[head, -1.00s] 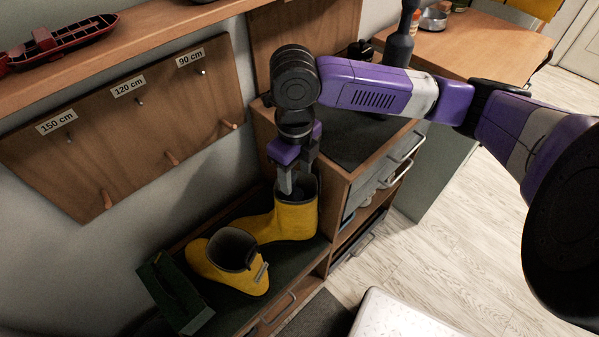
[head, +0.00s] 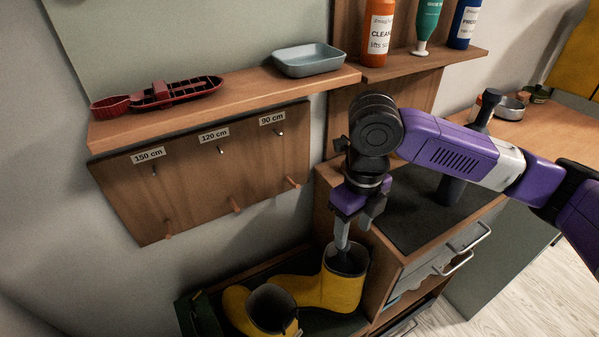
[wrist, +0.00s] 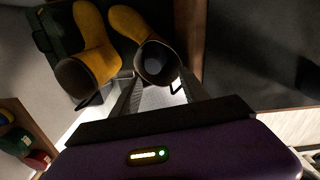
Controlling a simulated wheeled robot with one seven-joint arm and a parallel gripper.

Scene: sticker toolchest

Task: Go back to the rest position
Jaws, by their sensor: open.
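My gripper (head: 345,246) points down at the opening of the right-hand yellow boot (head: 342,290). Its two fingers are apart, and nothing shows between them. In the head view the fingertips overlap the boot's dark opening; I cannot tell whether they are just inside or just above it. In the wrist view the fingers (wrist: 160,88) show on either side near the boot's rim, and a pale round patch shows inside the boot (wrist: 128,22). A second yellow boot (head: 236,306) stands beside it on the left.
A wooden shelf (head: 235,95) holds a red boat (head: 172,94) and a grey tray (head: 309,60). Below it is a pegboard (head: 200,190) with height labels. A cabinet with a dark top (head: 410,215) stands close right of the boots. Bottles (head: 378,30) stand on a back shelf.

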